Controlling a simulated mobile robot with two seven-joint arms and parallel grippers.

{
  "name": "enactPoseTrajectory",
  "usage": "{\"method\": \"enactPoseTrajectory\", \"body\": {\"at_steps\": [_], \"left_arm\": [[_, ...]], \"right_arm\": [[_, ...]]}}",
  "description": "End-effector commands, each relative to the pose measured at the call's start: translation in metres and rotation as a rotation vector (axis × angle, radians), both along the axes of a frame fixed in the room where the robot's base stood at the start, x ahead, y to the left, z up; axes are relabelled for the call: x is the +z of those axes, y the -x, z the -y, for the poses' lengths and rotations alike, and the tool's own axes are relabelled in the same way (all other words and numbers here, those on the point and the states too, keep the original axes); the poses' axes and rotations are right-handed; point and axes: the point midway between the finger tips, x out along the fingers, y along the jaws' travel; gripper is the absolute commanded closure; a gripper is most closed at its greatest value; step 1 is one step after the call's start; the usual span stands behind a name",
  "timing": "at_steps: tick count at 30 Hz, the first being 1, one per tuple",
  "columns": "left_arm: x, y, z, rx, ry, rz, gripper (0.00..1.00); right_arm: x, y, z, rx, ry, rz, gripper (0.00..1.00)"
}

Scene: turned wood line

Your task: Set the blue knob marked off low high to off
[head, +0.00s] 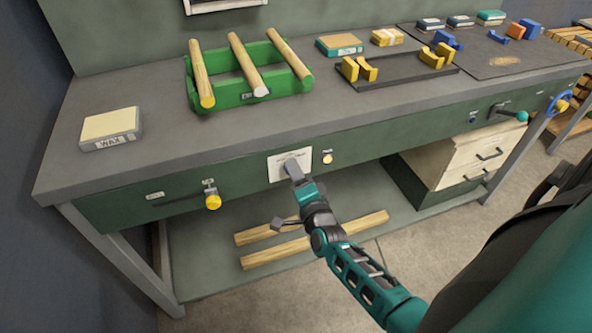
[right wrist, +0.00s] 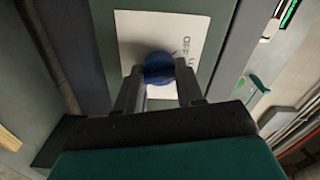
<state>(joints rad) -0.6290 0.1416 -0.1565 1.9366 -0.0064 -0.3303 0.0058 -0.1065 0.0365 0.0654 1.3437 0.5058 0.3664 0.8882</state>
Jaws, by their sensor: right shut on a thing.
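The blue knob (right wrist: 158,67) is on a white plate (right wrist: 190,32) with partly readable lettering in the right wrist view. My right gripper (right wrist: 158,80) is shut on the knob, one finger on each side. In the head view the plate (head: 303,158) is on the green front of the bench, and my right gripper (head: 291,168) reaches it from below and hides the knob. The knob's pointer and which mark it faces cannot be made out. My left gripper is not in view.
A yellow knob (head: 213,201) is left of the plate and a small button (head: 327,158) is just right of it. A lever with a teal ball (head: 521,116) and a blue wheel (head: 560,103) are farther right. Wooden bars (head: 315,240) lie on the shelf below.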

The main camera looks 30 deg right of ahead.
Motion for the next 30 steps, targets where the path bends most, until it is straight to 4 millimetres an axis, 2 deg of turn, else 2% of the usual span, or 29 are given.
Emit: {"method": "enactPoseTrajectory", "body": {"at_steps": [15, 30], "left_arm": [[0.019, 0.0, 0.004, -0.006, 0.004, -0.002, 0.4], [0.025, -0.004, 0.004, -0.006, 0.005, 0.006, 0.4]], "right_arm": [[0.001, 0.0, -0.001, 0.0, 0.403, -0.099, 0.93], [0.0, 0.0, -0.002, 0.002, 0.535, -0.13, 0.93]]}}
